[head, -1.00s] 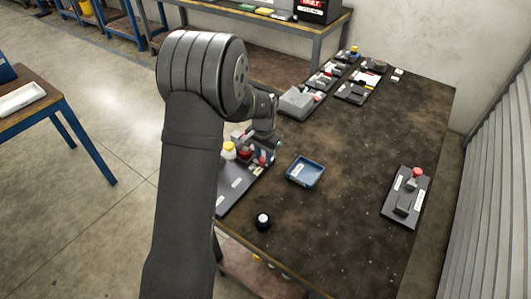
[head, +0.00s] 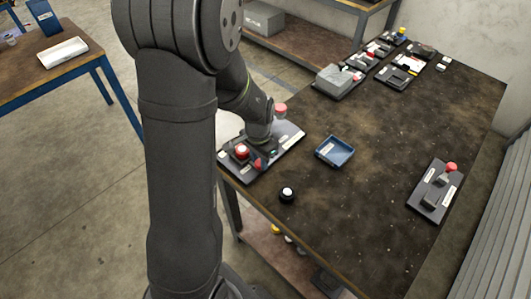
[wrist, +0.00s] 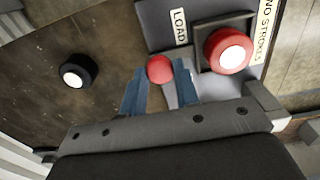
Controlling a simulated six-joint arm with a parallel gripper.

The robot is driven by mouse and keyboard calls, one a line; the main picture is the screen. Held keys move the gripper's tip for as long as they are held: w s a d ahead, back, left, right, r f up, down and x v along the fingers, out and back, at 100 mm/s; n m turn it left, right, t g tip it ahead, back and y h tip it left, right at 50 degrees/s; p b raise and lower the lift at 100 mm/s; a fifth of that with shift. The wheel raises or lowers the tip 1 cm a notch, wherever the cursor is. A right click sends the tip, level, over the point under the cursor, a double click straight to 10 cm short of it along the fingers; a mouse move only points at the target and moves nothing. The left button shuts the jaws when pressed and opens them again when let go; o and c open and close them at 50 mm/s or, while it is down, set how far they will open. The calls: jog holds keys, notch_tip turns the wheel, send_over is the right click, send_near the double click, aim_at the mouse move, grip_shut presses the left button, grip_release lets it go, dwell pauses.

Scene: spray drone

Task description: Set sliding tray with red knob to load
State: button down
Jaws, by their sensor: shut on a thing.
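In the wrist view the red knob (wrist: 159,69) sits between the two blue fingers of my gripper (wrist: 161,88), which are shut on it. The LOAD label (wrist: 179,27) is on the grey panel (wrist: 155,14) just beyond the knob. In the head view the panel (head: 227,166) lies at the left edge of the table, and my gripper (head: 258,160) is low over its near part. My wrist hides the middle of the panel, and the tray's slide position cannot be read there.
A large red button with a white top (wrist: 232,52) stands right of the knob. A black knob with a white top (head: 287,195) and a blue tray (head: 334,151) are nearby. Another panel with a red knob (head: 434,190) lies at the right.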

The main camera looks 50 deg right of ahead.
jog(key=shift+a, duration=0.25)
jog(key=c, duration=1.1)
grip_release()
jog(key=shift+a, duration=0.1)
jog(key=shift+r, duration=0.1)
jog(key=shift+r, duration=0.3)
notch_tip(320, 180, up, 17)
jog(key=shift+f, duration=0.15)
jog(key=shift+f, duration=0.1)
notch_tip(320, 180, down, 17)
jog(key=shift+f, duration=0.2)
jog(key=shift+d, duration=0.2)
